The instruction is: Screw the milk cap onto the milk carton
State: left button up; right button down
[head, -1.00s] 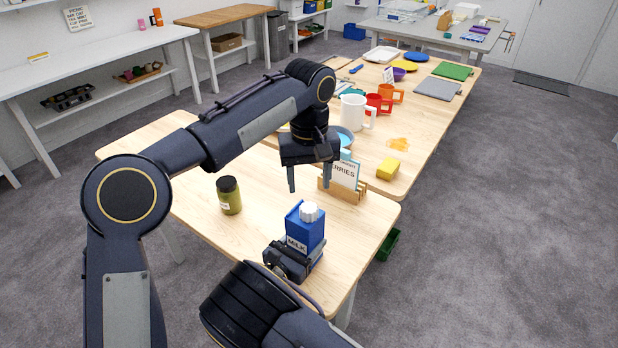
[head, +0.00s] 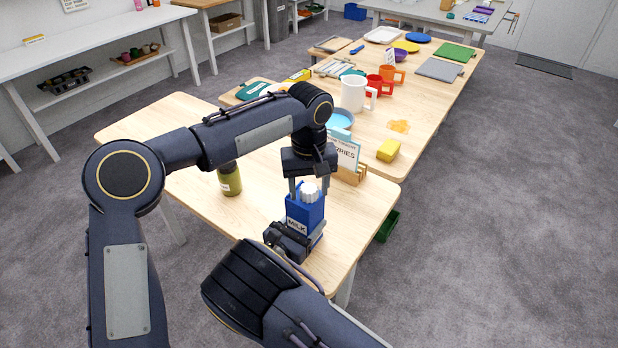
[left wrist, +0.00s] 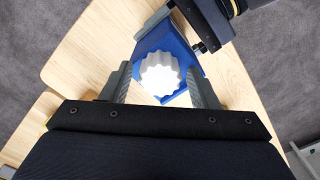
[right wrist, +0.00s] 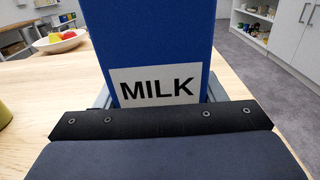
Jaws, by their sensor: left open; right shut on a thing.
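The blue milk carton (head: 305,214) stands upright near the front corner of the table. Its MILK label also shows in the right wrist view (right wrist: 156,87). The white ridged milk cap (head: 310,190) sits at the carton's top; I cannot tell whether it is threaded tight. My right gripper (head: 295,240) is shut on the carton's lower part. My left gripper (head: 309,192) is open, pointing down, with its fingers on either side of the cap. In the left wrist view the cap (left wrist: 160,74) lies between the fingertips, with gaps showing beside it.
A green jar (head: 230,180) stands left of the carton, partly behind my left arm. A wooden holder with a card (head: 347,160) stands close behind the carton. A yellow block (head: 388,151), mugs and a blue bowl (head: 340,119) are farther back. The table's front left is clear.

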pick_arm(q)
jog(key=shift+c, duration=0.2)
jog(key=c, duration=1)
jog(key=shift+o, duration=0.2)
jog(key=m, duration=0.6)
jog(key=shift+m, duration=0.3)
jog(key=m, duration=0.4)
jog(key=shift+m, duration=0.3)
jog(key=m, duration=0.4)
jog(key=o, duration=1.1)
jog(key=shift+r, duration=2.2)
jog(key=shift+c, duration=0.5)
